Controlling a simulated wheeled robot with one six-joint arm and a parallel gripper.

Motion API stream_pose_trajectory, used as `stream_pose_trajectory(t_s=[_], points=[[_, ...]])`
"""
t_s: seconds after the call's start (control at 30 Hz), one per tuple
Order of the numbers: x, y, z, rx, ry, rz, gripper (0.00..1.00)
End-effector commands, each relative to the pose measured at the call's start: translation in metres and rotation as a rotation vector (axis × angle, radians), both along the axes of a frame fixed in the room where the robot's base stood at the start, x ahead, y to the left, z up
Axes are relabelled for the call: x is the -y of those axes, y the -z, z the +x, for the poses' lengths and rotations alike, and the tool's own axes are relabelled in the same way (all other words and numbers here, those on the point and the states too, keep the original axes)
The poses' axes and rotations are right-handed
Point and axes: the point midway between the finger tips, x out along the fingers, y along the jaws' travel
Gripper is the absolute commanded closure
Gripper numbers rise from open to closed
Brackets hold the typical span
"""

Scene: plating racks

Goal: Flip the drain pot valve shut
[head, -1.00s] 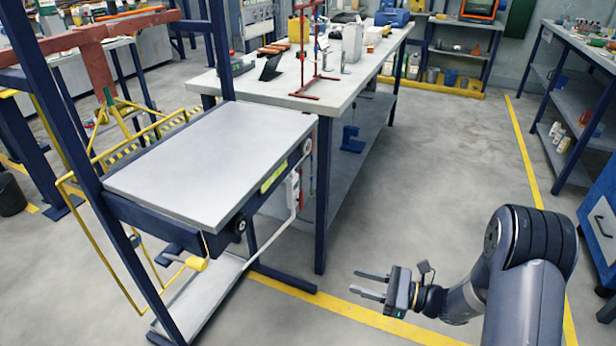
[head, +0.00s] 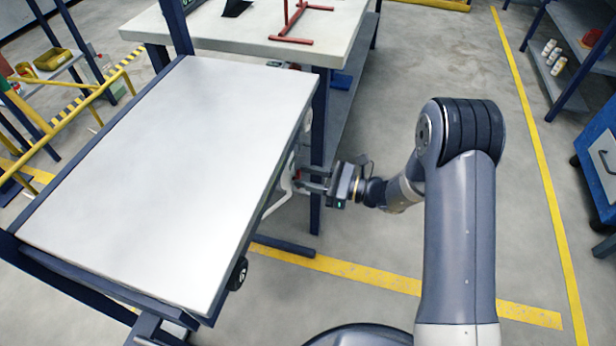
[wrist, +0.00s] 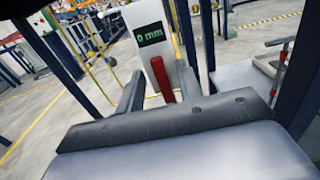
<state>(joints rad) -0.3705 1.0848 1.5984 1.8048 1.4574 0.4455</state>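In the wrist view a red lever (wrist: 162,80) stands nearly upright on a white box (wrist: 146,20) whose dark display reads "0 mm". I cannot confirm from its look that this lever is the drain pot valve. My gripper (wrist: 160,72) is open, with one finger on each side of the lever in this view; contact is not visible. In the head view my gripper (head: 303,179) reaches left to the right side of the grey-topped bench (head: 170,180). The white pipe (head: 277,203) shows there, and the bench top partly hides the box.
A dark blue table leg (head: 318,150) stands close beside my gripper. The white worktable (head: 270,30) with a red stand (head: 292,20) is behind. A black knob (head: 237,273) sticks out of the bench's near right side.

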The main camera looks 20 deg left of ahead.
Motion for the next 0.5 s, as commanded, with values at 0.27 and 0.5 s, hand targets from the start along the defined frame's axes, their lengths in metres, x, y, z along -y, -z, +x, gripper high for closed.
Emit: stream_pose_trajectory(t_s=[0.27,0.5], points=[[-0.0032,-0.0002,-0.0003,0.000,0.000,0.000,0.65],[-0.0030,-0.0001,-0.0003,0.000,0.000,0.000,0.82]])
